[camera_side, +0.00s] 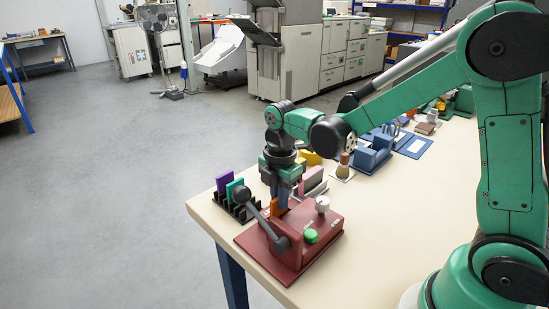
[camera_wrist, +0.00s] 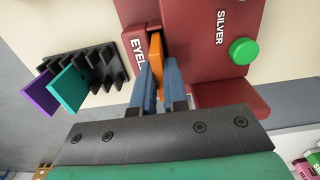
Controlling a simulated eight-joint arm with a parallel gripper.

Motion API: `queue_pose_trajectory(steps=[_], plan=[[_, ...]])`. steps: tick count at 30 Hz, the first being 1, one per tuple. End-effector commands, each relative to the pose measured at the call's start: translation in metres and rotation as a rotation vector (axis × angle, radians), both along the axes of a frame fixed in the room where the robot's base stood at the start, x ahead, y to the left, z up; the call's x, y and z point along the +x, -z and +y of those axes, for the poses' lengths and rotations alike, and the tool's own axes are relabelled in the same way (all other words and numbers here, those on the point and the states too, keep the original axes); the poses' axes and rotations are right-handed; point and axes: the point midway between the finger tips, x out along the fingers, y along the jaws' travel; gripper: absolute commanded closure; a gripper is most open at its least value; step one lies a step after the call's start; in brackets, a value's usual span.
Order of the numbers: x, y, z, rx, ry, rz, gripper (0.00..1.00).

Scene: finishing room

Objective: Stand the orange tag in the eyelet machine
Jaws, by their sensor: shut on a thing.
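The orange tag (camera_side: 274,207) is upright between the fingers of my gripper (camera_side: 281,198), at the red eyelet machine (camera_side: 320,229). In the wrist view my gripper (camera_wrist: 155,102) has its blue fingers shut on the orange tag (camera_wrist: 155,45), which stands at the slot beside the machine's lettered block (camera_wrist: 133,50). Whether the tag's lower edge is seated in the slot cannot be told. The machine has a green button (camera_wrist: 243,51), a white knob (camera_side: 322,204) and a dark lever (camera_side: 258,215).
A black rack (camera_side: 240,212) left of the machine holds a purple tag (camera_wrist: 38,97) and a teal tag (camera_wrist: 70,88). A pink and grey block (camera_side: 313,181), a small brush (camera_side: 344,165) and blue fixtures (camera_side: 372,155) stand behind. The table's front right (camera_side: 380,240) is clear.

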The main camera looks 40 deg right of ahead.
Motion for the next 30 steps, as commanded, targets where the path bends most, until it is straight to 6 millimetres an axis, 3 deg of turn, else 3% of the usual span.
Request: queue_pose_trajectory(steps=[19, 20, 21, 30], plan=[[0.0, 0.013, 0.0, 0.0, 0.0, 0.0, 1.0], [0.0, 0.013, 0.0, 0.0, 0.0, 0.0, 0.82], [0.0, 0.012, 0.0, 0.0, 0.0, 0.0, 0.78], [0.0, 0.011, 0.0, 0.0, 0.0, 0.0, 0.78]])
